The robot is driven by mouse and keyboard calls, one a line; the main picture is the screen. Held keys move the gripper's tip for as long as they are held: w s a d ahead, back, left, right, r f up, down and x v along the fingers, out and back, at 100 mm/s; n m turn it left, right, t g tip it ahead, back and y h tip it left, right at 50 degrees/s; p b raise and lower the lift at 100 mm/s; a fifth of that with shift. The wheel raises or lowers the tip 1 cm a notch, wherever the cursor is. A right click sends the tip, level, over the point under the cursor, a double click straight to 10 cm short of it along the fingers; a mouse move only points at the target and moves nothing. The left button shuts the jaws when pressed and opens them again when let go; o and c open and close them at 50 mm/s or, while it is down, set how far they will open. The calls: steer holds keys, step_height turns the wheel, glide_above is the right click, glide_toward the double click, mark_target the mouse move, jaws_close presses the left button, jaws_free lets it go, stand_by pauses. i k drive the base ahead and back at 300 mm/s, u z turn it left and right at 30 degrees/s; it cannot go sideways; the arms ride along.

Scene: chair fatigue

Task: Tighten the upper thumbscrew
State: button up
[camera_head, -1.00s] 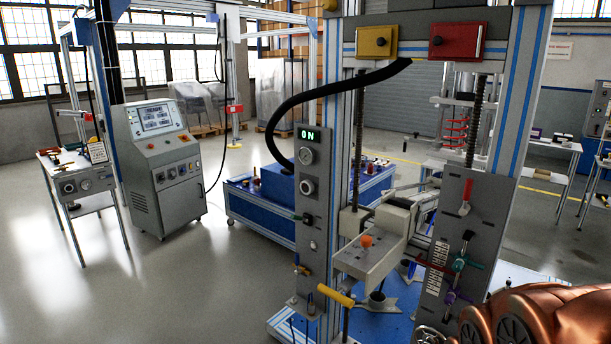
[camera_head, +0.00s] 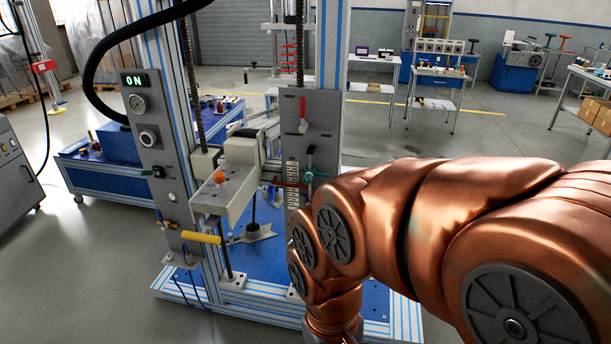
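A grey upright plate (camera_head: 317,108) stands on the right side of the test frame. It bears a red-handled lever (camera_head: 303,115) near its top and a teal thumbscrew-like knob (camera_head: 309,177) lower down, beside a white scale (camera_head: 291,174). I cannot tell for certain that this knob is the upper thumbscrew. The plate's lower part is hidden behind my copper arm (camera_head: 390,208). The arm reaches in from the right and bends down in front of the frame. My gripper is out of view below the bottom edge.
A control column (camera_head: 150,150) shows "ON". The blue base (camera_head: 250,275) lies below. Open floor lies left; tables (camera_head: 440,75) stand behind.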

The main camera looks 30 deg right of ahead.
mark_target(307, 178)
steer(key=z, duration=1.45)
steer(key=k, duration=0.55)
steer(key=u, duration=1.45)
